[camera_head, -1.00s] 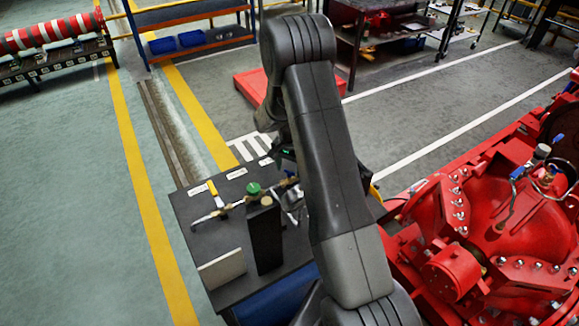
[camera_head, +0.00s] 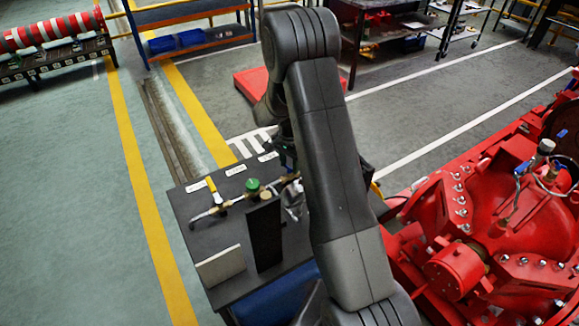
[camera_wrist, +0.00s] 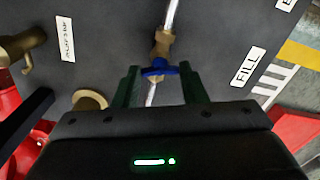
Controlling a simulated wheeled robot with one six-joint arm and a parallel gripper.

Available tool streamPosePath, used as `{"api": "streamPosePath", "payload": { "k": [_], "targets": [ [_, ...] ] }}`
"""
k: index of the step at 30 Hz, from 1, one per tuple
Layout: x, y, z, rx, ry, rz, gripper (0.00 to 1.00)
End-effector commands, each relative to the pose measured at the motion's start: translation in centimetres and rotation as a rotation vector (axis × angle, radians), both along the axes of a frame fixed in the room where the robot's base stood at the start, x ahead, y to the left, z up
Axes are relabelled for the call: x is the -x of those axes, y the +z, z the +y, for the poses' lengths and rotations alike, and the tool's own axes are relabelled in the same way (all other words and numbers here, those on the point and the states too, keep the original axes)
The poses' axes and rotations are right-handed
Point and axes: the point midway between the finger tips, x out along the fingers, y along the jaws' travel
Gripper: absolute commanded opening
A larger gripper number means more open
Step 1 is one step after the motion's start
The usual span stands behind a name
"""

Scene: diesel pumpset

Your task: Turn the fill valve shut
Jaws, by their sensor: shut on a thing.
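The fill valve's blue handle (camera_wrist: 158,69) sits on a brass body (camera_wrist: 162,45) with a bright pipe running up from it in the wrist view. A white label reading FILL (camera_wrist: 248,66) lies to its right. My gripper (camera_wrist: 160,78) has its two green fingers on either side of the blue handle and is shut on it. In the head view my arm covers the fill valve and most of my gripper.
The dark bench (camera_head: 208,252) carries a yellow-handled valve (camera_head: 211,185), a green knob (camera_head: 252,186) and an upright black block (camera_head: 265,235). Brass fittings (camera_wrist: 90,100) stand left of my gripper in the wrist view. The red pumpset (camera_head: 480,230) stands right of my arm.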

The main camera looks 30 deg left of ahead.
Motion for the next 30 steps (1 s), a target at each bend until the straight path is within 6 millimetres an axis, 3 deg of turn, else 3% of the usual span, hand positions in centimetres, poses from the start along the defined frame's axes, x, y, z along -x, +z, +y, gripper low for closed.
{"api": "streamPosePath", "payload": {
  "k": [15,30],
  "targets": [
    [-0.03,-0.09,0.04,-0.001,-0.291,-0.001,0.15],
    [-0.04,0.07,0.04,-0.002,-0.333,-0.001,0.15]
  ]
}}
